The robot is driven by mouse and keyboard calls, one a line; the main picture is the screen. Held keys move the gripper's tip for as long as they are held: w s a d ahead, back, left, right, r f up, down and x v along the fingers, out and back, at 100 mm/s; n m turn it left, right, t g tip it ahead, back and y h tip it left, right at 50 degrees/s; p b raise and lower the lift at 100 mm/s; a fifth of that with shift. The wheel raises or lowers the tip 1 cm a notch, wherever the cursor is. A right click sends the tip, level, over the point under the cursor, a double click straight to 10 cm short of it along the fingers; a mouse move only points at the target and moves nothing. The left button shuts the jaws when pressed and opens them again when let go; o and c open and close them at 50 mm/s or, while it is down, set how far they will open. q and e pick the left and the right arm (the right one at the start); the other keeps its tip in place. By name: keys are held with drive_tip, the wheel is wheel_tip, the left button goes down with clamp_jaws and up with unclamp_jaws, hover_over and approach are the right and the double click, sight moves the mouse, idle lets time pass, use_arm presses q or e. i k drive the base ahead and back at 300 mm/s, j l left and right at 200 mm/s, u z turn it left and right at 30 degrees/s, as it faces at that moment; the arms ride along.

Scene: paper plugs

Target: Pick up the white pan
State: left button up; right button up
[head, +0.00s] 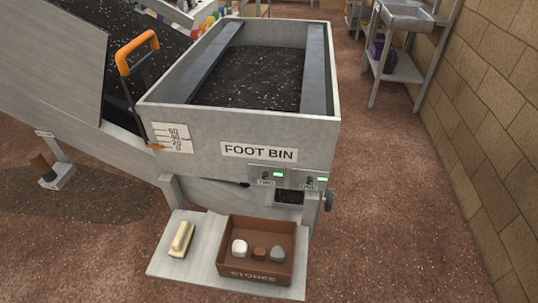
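I see nothing that is plainly a white pan. A small cream-coloured object (181,239) with a raised ridge along its top lies at the left end of a pale grey board on the floor; I cannot tell whether it is a pan. To its right, a brown tray marked STONES (254,277) holds a white lump (239,248), a small brown lump (260,253) and a grey lump (278,255). Neither of my grippers is in view.
A large grey bin marked FOOT BIN (180,115), with dark speckled material inside, stands behind the board (172,265). An orange handle (137,51) rises at its left. A metal sink stand (398,62) is by the brick wall. The brown floor at right is clear.

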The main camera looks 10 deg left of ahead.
sight(287, 198)
drive_tip(key=i+l+u, duration=0.1)
drive_tip(key=u, duration=1.1)
drive_tip(key=l+u, duration=0.3)
drive_tip(key=l, duration=0.15)
drive_tip(key=l+u, duration=0.3)
drive_tip(key=l, duration=0.2)
drive_tip(key=l+u, duration=0.3)
drive_tip(key=l, duration=0.15)
drive_tip(key=k+l+u, duration=0.15)
drive_tip(key=l+u, duration=0.15)
drive_tip(key=l, duration=0.15)
drive_tip(key=k+l+u, duration=0.15)
drive_tip(key=l+u, duration=0.15)
drive_tip(key=l, duration=0.1)
